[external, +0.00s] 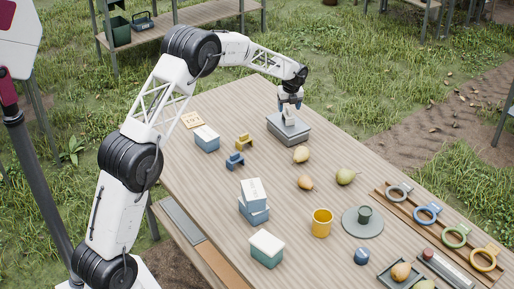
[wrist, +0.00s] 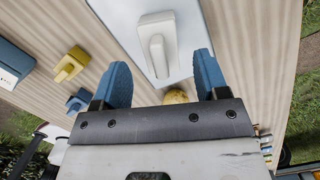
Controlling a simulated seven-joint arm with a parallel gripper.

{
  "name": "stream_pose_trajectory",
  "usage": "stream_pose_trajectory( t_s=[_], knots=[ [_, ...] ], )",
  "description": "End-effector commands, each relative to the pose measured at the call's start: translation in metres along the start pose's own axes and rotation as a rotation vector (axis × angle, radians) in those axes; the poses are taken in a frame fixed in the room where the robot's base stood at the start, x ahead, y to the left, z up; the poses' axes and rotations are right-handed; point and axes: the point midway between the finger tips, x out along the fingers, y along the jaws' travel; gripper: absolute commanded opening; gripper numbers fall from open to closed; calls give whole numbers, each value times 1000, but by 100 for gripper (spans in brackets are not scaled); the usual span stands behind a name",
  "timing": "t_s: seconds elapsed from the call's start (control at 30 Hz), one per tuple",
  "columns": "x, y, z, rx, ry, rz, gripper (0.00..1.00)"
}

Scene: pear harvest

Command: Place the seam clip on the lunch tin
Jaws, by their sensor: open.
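A pale grey-white clip (external: 289,117) stands on the lid of a grey tin (external: 287,134) near the far end of the table. The wrist view shows the same clip (wrist: 157,42) resting on the tin's pale lid (wrist: 118,12). My gripper (external: 290,102) is just above the clip, pointing down. In the wrist view my gripper (wrist: 160,68) has its blue fingers spread, with nothing held between them, and the clip lies just beyond the fingertips. I cannot tell whether a finger touches it.
A yellow clip (external: 244,142) and a blue clip (external: 235,160) stand left of the tin. Blue boxes with white lids (external: 266,248) and several pears (external: 301,154) lie around. A yellow mug (external: 321,223) and a rack of rings (external: 428,213) are nearer the front right.

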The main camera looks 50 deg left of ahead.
Motion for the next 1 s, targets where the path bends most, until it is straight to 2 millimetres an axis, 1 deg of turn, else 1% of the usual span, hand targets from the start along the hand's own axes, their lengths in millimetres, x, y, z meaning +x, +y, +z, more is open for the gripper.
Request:
stream_pose_trajectory(
  t_s=[0.03, 0.2, 0.4, 0.5, 0.7, 1.0],
  knots=[
    [-9, 0, 0, 0, -1, -1, 67],
    [-37, 0, 0, 0, -1, -1, 67],
    [-63, 0, 0, 0, 0, 0, 67],
    [-72, 0, 0, 0, 0, 0, 67],
    [-78, 0, 0, 0, 0, 0, 67],
    [-79, 0, 0, 0, 0, 0, 67]
  ],
)
